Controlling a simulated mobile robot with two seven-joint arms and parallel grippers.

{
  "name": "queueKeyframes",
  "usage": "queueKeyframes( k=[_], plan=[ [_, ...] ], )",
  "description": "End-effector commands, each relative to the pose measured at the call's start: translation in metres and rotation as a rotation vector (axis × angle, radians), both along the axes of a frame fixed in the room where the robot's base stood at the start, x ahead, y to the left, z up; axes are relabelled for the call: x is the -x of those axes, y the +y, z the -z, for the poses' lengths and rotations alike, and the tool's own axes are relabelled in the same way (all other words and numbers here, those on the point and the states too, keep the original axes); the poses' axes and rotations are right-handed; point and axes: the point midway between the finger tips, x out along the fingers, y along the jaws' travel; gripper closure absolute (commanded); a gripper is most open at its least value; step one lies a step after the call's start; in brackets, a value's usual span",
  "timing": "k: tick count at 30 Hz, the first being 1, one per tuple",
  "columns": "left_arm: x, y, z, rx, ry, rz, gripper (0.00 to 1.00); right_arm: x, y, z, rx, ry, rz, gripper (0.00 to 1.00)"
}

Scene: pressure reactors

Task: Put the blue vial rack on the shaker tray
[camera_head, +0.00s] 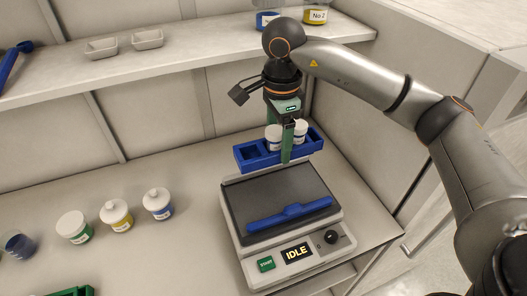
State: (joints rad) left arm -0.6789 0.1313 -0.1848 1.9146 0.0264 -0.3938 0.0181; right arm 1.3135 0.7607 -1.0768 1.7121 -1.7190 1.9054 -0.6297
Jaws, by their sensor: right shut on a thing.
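The blue vial rack (247,156) is at the back edge of the shaker, with two white-capped vials (274,136) visible in it. My right gripper (287,150) points down and is shut on the rack near its middle; its green fingers hide part of the rack. The rack appears raised above the rear of the dark shaker tray (260,190); the exact gap is hard to tell. A blue bar-like piece (290,214) lies across the front of the tray. My left gripper is not in view.
The shaker's front panel has a green start button (266,264), a display (297,253) reading IDLE and a black knob (331,237). Several white-capped jars (117,215) stand on the bench to the left. A shelf (200,48) runs above, holding two small trays (101,48).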

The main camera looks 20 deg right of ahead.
Motion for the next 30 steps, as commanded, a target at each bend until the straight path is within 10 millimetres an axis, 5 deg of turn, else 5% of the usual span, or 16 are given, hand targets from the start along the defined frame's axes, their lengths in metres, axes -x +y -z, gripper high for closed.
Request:
queueKeyframes(
  k=[11,30],
  plan=[
    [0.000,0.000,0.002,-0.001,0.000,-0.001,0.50,0.000,-0.005,0.025,0.000,0.002,-0.005,0.89],
    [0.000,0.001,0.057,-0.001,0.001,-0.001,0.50,-0.001,-0.004,0.106,0.000,-0.002,-0.004,0.89]
  ],
)
